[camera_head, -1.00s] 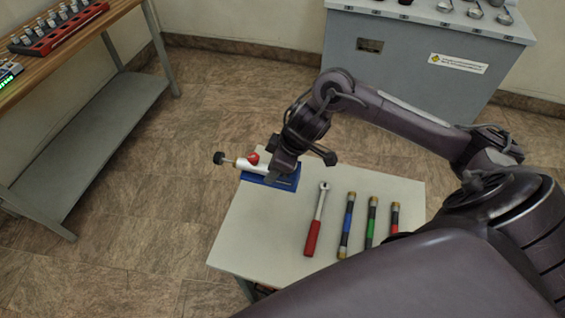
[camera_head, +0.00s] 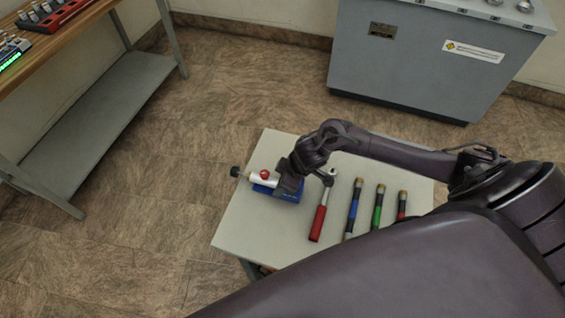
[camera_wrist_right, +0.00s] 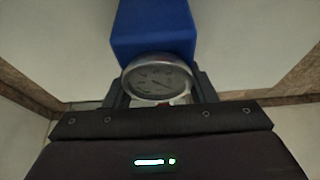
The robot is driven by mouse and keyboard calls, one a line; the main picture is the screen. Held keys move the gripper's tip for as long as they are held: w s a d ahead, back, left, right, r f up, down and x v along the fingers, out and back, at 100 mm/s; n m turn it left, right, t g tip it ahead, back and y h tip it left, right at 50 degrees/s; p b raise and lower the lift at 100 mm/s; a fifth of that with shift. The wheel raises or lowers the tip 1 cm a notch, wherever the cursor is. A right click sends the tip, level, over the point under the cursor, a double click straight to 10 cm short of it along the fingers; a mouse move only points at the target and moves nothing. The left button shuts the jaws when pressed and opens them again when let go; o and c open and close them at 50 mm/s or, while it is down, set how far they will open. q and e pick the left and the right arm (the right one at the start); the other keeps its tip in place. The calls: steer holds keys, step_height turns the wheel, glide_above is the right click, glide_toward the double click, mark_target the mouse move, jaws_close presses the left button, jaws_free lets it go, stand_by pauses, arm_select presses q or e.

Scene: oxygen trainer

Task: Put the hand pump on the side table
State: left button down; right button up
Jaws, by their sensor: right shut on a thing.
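The hand pump (camera_head: 263,180) has a white barrel, a blue base, a red knob and a black end handle. It is at the far left part of the side table (camera_head: 258,233), low over or on its top; I cannot tell whether it touches. My right gripper (camera_head: 286,184) is shut on the pump at its right end. In the right wrist view, the pump's blue base (camera_wrist_right: 153,30) and a round gauge (camera_wrist_right: 157,78) show between the fingers. My left gripper is not in view.
On the side table lie a red-handled ratchet (camera_head: 319,217) and blue, green and red banded tools (camera_head: 354,209). A grey cabinet (camera_head: 420,60) stands behind. A wooden bench (camera_head: 60,25) with a lower shelf is at the left. The table's front left is clear.

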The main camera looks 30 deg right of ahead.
stand_by(0.3)
steer(key=o, duration=1.4)
steer(key=shift+f, duration=0.1)
steer(key=shift+c, duration=0.2)
steer(key=v, duration=1.1)
steer(key=shift+s+d+r, duration=0.15)
steer(key=shift+s+r, duration=0.1)
steer(key=shift+r, duration=0.35)
